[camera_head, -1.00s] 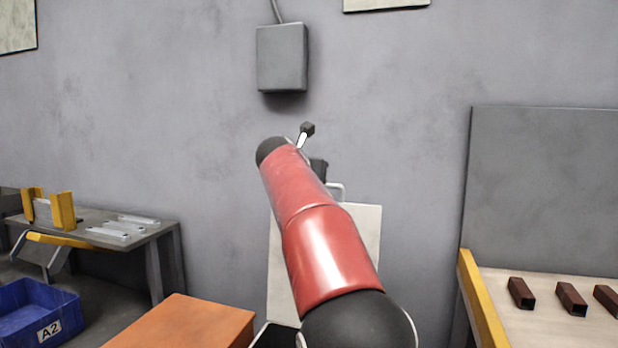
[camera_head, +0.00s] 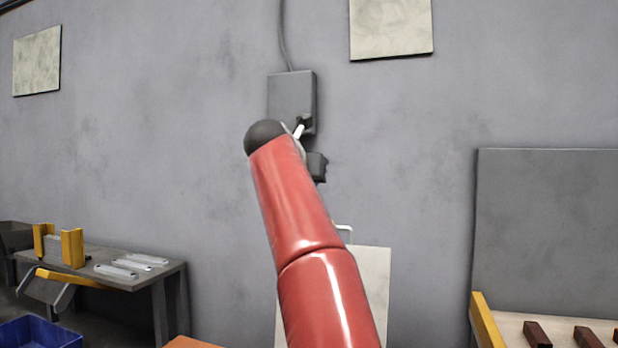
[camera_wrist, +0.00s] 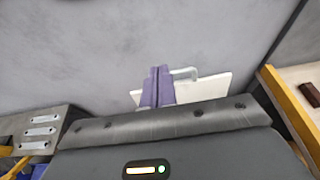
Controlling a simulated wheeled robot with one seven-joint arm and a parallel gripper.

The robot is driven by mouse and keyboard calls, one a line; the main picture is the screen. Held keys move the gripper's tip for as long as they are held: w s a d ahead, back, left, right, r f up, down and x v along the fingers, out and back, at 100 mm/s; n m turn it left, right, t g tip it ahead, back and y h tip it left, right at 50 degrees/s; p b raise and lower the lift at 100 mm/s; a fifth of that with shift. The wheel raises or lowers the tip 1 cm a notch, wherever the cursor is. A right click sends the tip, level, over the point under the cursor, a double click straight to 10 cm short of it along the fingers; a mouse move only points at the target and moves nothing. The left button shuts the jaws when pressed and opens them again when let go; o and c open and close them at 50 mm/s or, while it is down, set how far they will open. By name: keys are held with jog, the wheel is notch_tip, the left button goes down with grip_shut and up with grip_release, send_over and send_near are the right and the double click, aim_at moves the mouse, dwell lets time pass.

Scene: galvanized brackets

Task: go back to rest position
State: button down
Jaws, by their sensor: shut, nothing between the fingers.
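My gripper (camera_wrist: 155,72) shows in the wrist view as two purple fingers pressed together with nothing between them. It points toward the grey wall, in front of a white panel (camera_wrist: 205,88) with a handle. In the head view my red arm reaches up the middle of the picture, and its dark end parts stand before the wall just below a grey wall box. The fingers cannot be made out there. The white panel (camera_head: 372,285) shows behind the arm.
A grey table (camera_head: 125,275) with galvanized brackets (camera_head: 130,264) and yellow blocks (camera_head: 72,248) stands at left, a blue bin (camera_head: 38,334) below it. At right is a pale bench with a yellow edge (camera_head: 486,325) and brown bars (camera_head: 537,335). The wall box (camera_head: 291,92) hangs above.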

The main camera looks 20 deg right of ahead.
jog(key=shift+s+a+r, duration=0.1)
jog(key=shift+r, duration=0.15)
jog(key=s+a+f+m+g+y, duration=0.2)
jog(key=s+a+f+m+y, duration=0.1)
jog(key=s+f+m, duration=0.6)
jog(key=s+a+f+m+g+y, duration=0.1)
jog(key=s+a+f+m+y, duration=0.2)
jog(key=s+f+m, duration=0.7)
jog(key=s+a+f+m+g+y, duration=0.2)
jog(key=s+f+m, duration=0.7)
jog(key=s+f, duration=0.9)
notch_tip(320, 180, down, 4)
jog(key=shift+a+r+g+y, duration=0.2)
jog(key=shift+a+g+y, duration=0.1)
jog(key=shift+a+y, duration=0.15)
